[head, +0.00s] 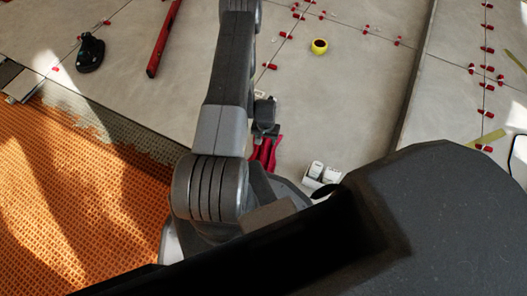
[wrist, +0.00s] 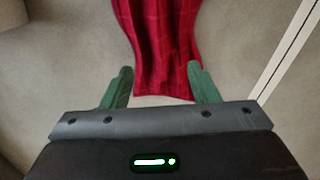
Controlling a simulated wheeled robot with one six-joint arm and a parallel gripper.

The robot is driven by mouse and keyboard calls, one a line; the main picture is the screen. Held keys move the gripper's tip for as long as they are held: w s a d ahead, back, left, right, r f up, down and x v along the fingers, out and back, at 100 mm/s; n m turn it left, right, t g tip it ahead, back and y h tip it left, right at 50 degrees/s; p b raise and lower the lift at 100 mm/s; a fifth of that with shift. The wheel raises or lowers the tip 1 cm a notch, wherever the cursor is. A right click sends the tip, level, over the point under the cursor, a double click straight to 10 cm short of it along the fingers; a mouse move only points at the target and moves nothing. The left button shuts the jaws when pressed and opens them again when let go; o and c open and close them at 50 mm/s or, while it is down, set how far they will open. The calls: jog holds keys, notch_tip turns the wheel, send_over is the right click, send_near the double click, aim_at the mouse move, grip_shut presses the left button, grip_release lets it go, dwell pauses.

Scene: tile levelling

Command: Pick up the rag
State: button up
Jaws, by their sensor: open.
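The rag (wrist: 160,40) is a dark red checked cloth in the wrist view. It lies on grey tile and runs out of the top of the picture. My gripper (wrist: 160,70) is open, with its two green fingers pointing towards the rag. The rag's near end shows between the fingers, with a fingertip on either side. I cannot tell how high the fingers are above the floor.
The head view shows grey tiles with several red clips along the joints, a yellow roll (head: 319,46), a red bar (head: 164,40) and a black tool (head: 90,52). Orange matting (head: 70,200) covers the lower left.

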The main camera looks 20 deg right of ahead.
aim_at(264, 146)
jog(key=f, duration=0.1)
jog(key=f+b, duration=0.1)
jog(key=f, duration=0.1)
jog(key=f+b, duration=0.1)
jog(key=f, duration=0.1)
jog(key=shift+w+a+f, duration=0.15)
jog(key=shift+w+a, duration=0.1)
grip_shut()
